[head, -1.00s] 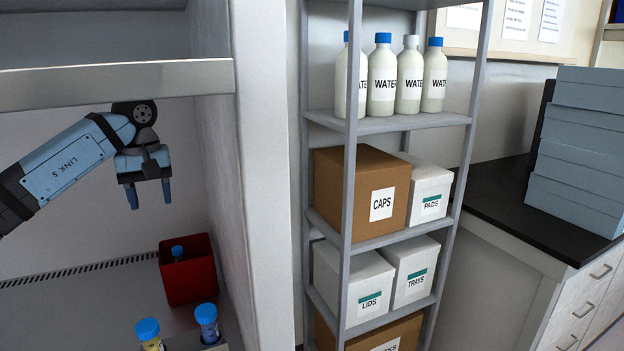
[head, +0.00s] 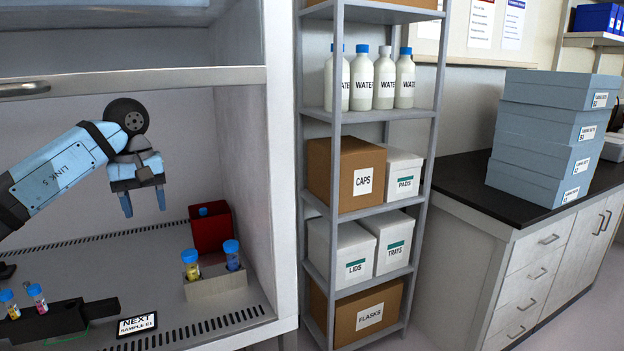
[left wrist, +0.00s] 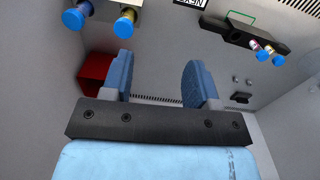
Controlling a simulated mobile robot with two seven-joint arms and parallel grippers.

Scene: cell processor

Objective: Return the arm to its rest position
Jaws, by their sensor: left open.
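My left gripper (head: 143,203) hangs inside the hood in the head view, fingers pointing down. It is open and empty, above the work surface and to the left of the red bin (head: 211,231). My left arm comes in from the left, in front of the hood's back wall. In the left wrist view the two blue fingers (left wrist: 158,80) stand apart with nothing between them. My right gripper is not in view.
A rack (head: 217,287) holds two blue-capped tubes. A dark holder (head: 65,320) with two more tubes stands at the front left, beside a NEXT sign (head: 137,325). The hood's side wall (head: 243,150) is right of the gripper. The shelf unit (head: 338,200) stands outside.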

